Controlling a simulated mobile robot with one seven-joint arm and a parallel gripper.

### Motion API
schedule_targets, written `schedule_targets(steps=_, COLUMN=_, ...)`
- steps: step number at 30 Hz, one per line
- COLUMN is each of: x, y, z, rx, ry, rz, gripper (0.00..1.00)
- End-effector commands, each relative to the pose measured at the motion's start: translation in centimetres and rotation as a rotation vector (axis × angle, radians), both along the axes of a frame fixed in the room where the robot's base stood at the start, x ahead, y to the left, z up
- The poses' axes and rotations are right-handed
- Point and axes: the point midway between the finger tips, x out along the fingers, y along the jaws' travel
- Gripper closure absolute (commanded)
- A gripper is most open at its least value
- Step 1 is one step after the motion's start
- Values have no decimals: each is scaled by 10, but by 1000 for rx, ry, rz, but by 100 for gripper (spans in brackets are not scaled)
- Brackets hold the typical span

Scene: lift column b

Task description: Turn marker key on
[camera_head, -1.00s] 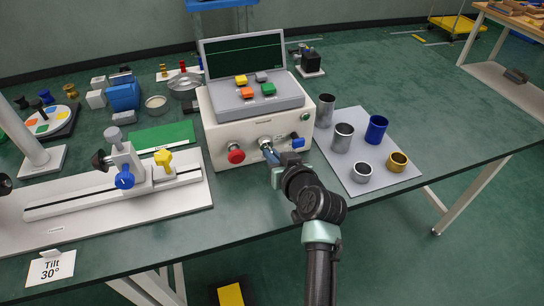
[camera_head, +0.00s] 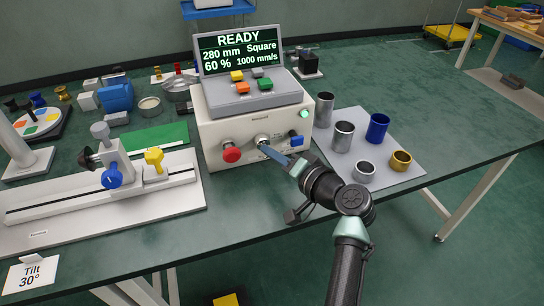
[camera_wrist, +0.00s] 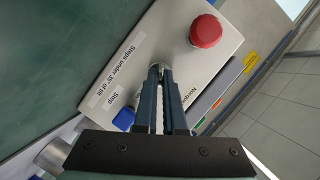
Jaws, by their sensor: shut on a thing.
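The marker control box (camera_head: 215,150) is a cream case on the bench. Its key switch (camera_head: 262,141) is a round metal fitting in the middle of the front face. My gripper (camera_head: 266,148) reaches it from the lower right, with long blue-grey fingers shut on the key, which is mostly hidden between the tips. In the wrist view my gripper (camera_wrist: 160,72) has its fingertips close together against the panel. The screen (camera_head: 240,50) is lit and reads READY, 280 mm, Square, 60 %, 1000 mm/s. A green lamp (camera_head: 304,114) glows on the front.
A red stop button (camera_head: 231,154) is left of the key, and a blue switch (camera_head: 297,141) is right of it. Metal cups stand on a grey mat (camera_head: 378,172) at right. A slide fixture (camera_head: 60,202) lies at left. Bare bench lies in front of the box.

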Motion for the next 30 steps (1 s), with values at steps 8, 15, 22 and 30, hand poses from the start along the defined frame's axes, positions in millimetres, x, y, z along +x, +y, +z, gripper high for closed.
schedule_targets(steps=8, x=0, y=0, z=-2, rx=71, ry=26, rz=1, gripper=100)
schedule_targets(steps=15, x=-1, y=0, z=-2, rx=82, ry=30, rz=0, gripper=100)
schedule_targets(steps=22, x=-1, y=0, z=-2, rx=82, ry=31, rz=1, gripper=100)
schedule_targets(steps=30, x=0, y=0, z=-2, rx=80, ry=28, rz=0, gripper=62)
